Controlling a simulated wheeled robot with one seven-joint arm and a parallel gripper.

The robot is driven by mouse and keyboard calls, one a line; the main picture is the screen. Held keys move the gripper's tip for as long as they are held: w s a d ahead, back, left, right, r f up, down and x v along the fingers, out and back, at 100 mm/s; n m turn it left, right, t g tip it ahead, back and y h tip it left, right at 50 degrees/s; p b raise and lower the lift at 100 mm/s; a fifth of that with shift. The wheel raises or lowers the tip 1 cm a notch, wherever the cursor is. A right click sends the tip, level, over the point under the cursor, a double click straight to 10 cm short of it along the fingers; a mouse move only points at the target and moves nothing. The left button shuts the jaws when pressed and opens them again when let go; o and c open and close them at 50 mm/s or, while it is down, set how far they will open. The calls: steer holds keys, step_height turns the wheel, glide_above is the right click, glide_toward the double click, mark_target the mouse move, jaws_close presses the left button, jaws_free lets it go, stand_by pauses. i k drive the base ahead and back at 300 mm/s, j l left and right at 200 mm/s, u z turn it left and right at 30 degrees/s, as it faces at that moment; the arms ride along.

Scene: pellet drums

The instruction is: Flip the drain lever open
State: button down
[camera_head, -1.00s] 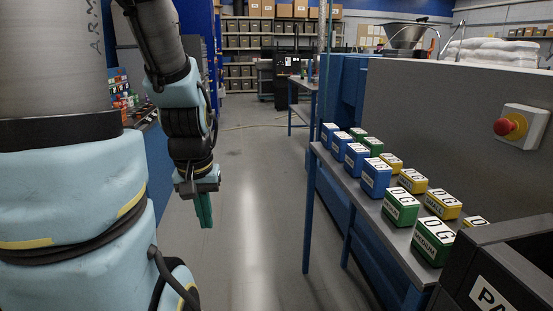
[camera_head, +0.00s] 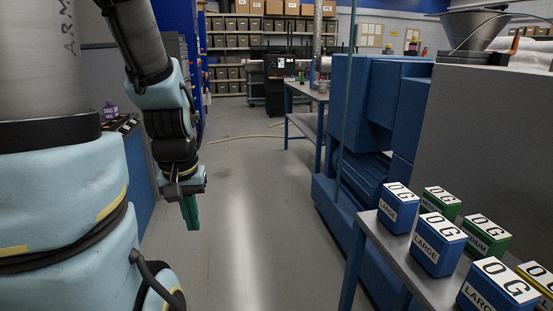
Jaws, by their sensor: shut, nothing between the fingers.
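My gripper (camera_head: 190,212) hangs down at the left of the view, over the open floor. Its green fingers are shut with nothing between them, well apart from any object. I cannot make out a drain lever in this view. A grey metal hopper (camera_head: 478,28) stands on top of the machine at the upper right. The blue machine (camera_head: 375,105) fills the right middle.
Blue, green and yellow boxes, such as a blue one marked LARGE (camera_head: 438,244), stand on a grey bench (camera_head: 388,240) at the right. A blue-legged table (camera_head: 305,95) and shelves (camera_head: 262,55) stand farther back. The floor aisle (camera_head: 255,200) is clear; a hose (camera_head: 245,137) crosses it farther off.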

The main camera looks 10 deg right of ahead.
mark_target(514, 47)
steer(key=i+z, duration=0.2)
steer(key=i, duration=0.35)
steer(key=i+j+z, duration=0.2)
steer(key=i, duration=0.3)
steer(key=i+j+z, duration=0.2)
steer(key=i, duration=0.35)
steer(key=i+j+z, duration=0.1)
steer(key=i+z, duration=0.35)
steer(key=i+j+z, duration=0.2)
steer(key=z, duration=0.25)
steer(key=i+j+z, duration=0.3)
steer(key=z, duration=0.15)
steer(key=i+j+z, duration=0.25)
steer(key=j+z, duration=0.2)
steer(key=i+j+z, duration=0.1)
steer(key=j, duration=0.3)
steer(key=i+j+z, duration=0.15)
steer(key=j, duration=0.25)
steer(key=k, duration=0.05)
